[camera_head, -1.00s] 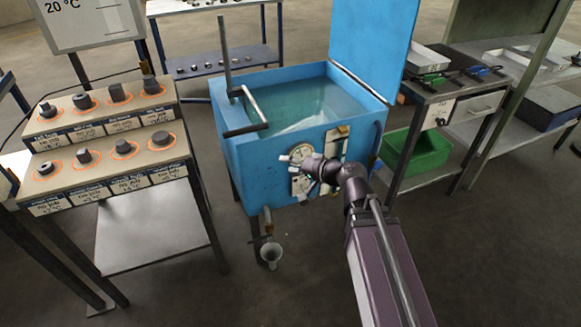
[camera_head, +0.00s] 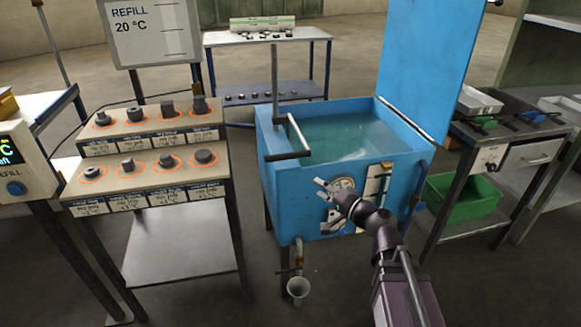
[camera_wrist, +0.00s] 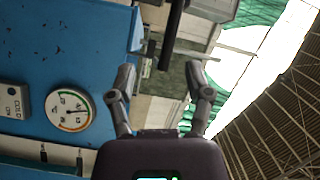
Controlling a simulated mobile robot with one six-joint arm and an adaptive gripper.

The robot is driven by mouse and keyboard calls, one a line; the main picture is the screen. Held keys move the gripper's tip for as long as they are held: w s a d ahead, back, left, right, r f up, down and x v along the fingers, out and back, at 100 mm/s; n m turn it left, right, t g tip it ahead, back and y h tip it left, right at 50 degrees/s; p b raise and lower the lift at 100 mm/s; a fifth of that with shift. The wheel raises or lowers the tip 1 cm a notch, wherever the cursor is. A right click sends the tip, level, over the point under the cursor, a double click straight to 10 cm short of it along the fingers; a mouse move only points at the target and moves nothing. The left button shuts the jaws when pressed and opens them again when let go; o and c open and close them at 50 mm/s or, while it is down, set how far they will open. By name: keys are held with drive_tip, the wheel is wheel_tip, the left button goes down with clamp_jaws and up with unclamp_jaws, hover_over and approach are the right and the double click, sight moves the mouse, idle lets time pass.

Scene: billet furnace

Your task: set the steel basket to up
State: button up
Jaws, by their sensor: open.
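The blue tank (camera_head: 285,213) stands in the middle of the head view, lid raised, with greenish water (camera_head: 345,140) inside. No steel basket can be made out in the water. At the tank's left side is an upright steel post (camera_head: 275,85) with a bent handle (camera_head: 298,135) reaching over the front rim. My gripper (camera_head: 328,192) is in front of the tank's front face, below and right of the handle. In the wrist view my gripper (camera_wrist: 160,75) is open and empty. A dark bar (camera_wrist: 171,38) shows beyond its fingers.
A round gauge (camera_wrist: 70,110) on the blue face is left of my gripper in the wrist view. A stepped stand (camera_head: 150,150) with metal pieces is left of the tank. A green bin (camera_head: 462,197) is at right.

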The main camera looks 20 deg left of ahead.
sight(288, 156)
drive_tip(key=shift+w+a+f+m+t+y+b, duration=0.1)
drive_tip(key=shift+w+a+m+t+b, duration=0.2)
drive_tip(key=shift+m+t+b, duration=0.3)
drive_tip(key=shift+w+a+f+m+t+y+b, duration=0.1)
drive_tip(key=shift+w+a+m+t+b, duration=0.15)
drive_tip(key=shift+m+t+b, duration=0.4)
drive_tip(key=shift+w+a+m+t+y+b, duration=0.1)
drive_tip(key=shift+w+a+m+t+b, duration=0.2)
drive_tip(key=shift+m+t, duration=0.35)
drive_tip(key=shift+w, duration=0.1)
drive_tip(key=p+x, duration=0.2)
drive_tip(key=x, duration=1.1)
drive_tip(key=shift+w+a, duration=0.1)
drive_tip(key=shift+a, duration=0.15)
